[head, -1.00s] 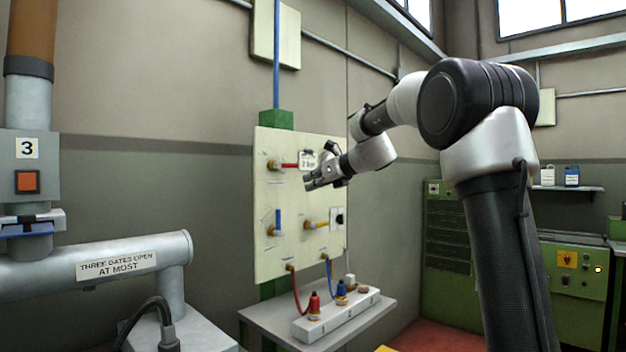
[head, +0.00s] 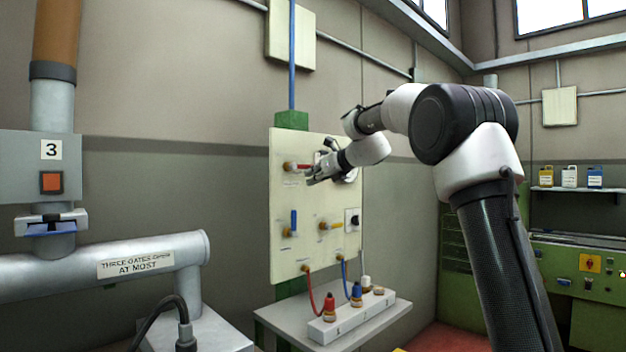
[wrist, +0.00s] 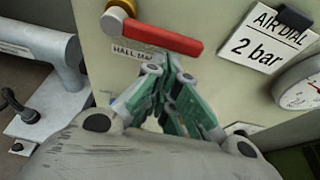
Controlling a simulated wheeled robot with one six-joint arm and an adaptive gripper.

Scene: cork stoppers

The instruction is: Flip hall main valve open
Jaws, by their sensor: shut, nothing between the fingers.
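The hall main valve has a red lever (wrist: 158,33) on a brass stem (wrist: 124,7), with a partly hidden "HALL MAI..." label (wrist: 130,51) below it. The lever lies roughly level, running right from the stem. In the head view the red lever (head: 303,166) is at the upper left of the cream panel (head: 283,215). My gripper (wrist: 172,60) is shut and empty, its fingertips just below the lever in the wrist view. I cannot tell whether they touch it. In the head view my gripper (head: 312,178) is in front of the panel, near the lever's right end.
An air dial gauge (wrist: 303,92) with a "2 bar" card (wrist: 256,40) is right of the lever. A white block (head: 338,325) with bottles and hoses stands on the shelf below.

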